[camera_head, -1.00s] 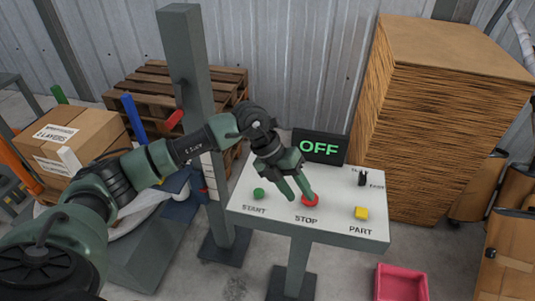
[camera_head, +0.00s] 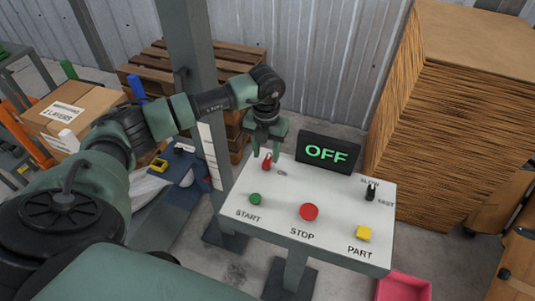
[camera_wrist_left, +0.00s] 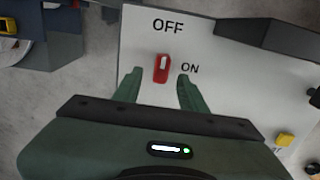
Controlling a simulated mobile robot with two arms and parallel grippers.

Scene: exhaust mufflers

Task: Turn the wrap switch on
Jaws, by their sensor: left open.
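The red wrap switch (camera_head: 267,163) is at the back left of the white control panel (camera_head: 237,222). In the left wrist view the switch (camera_wrist_left: 162,68) has a white mark toward the OFF label (camera_wrist_left: 168,25); the ON label (camera_wrist_left: 190,68) is to its right. The display (camera_head: 327,152) reads OFF in green. My left gripper (camera_head: 266,152) is above the switch, pointing down. In the left wrist view its open fingers are on either side of the switch, with visible gaps. My right gripper is not in view.
The panel also holds a green START button (camera_head: 256,199), a red STOP button (camera_head: 309,212), a yellow PART button (camera_head: 363,233) and a black SLOW/FAST selector (camera_head: 371,191). A grey post (camera_head: 187,45) stands left of the panel. Stacked cardboard (camera_head: 435,130) is at the right.

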